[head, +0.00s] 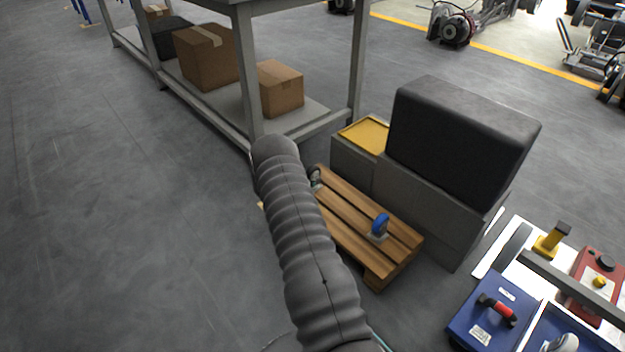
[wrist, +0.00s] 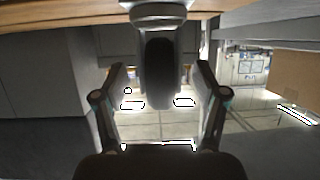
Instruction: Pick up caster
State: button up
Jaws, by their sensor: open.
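A caster with a dark wheel and grey mount (wrist: 160,14) fills the upper middle of the wrist view, which appears upside down. My gripper (wrist: 160,72) is open, with one finger on each side of the wheel and visible gaps between. In the head view this dark caster (head: 315,177) stands on the wooden pallet (head: 345,238), partly hidden behind my arm. A second caster (head: 380,224), with a blue wheel, stands on the pallet nearer the front. My gripper is hidden behind my arm in the head view.
Grey boxes (head: 440,215) with a large black block (head: 460,130) on top and a yellow tray (head: 364,136) stand right behind the pallet. A shelf rack (head: 249,70) with cardboard boxes is behind. A cart with blue cases (head: 490,312) is at lower right. The left floor is clear.

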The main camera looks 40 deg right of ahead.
jog(key=shift+x, duration=1.05)
grip_shut()
jog(key=shift+r, duration=0.15)
